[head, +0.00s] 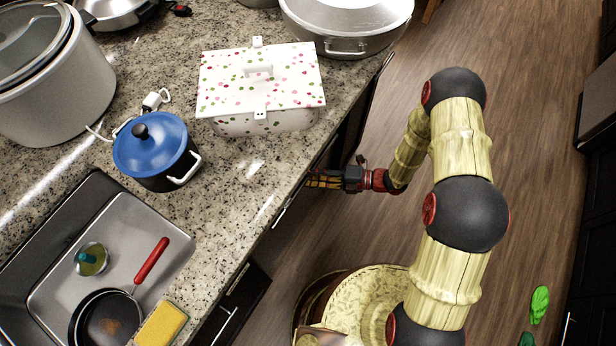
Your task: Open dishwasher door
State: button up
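The dark appliance and cabinet fronts run below the counter edge, seen steeply from above. I cannot tell for sure which front is the dishwasher door. A slim silver handle (287,209) shows on the front just below the counter edge, left of and below my gripper. My gripper (314,180) has yellow and black fingers and points left at the dark front, close under the counter edge. It is small and partly dark here, so I cannot tell whether its fingers are open or touch anything.
The granite counter (240,180) holds a spotted box (225,85), a blue-lidded pot (150,160), a large stockpot (340,25) and a pale cooker (60,100). A sink (180,240) holds a pan. A dark unit (240,300) juts out below. Wooden floor (540,130) lies right.

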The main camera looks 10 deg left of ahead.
jog(key=shift+a, duration=0.45)
jog(key=c, duration=0.8)
jog(key=shift+f, duration=0.1)
grip_shut()
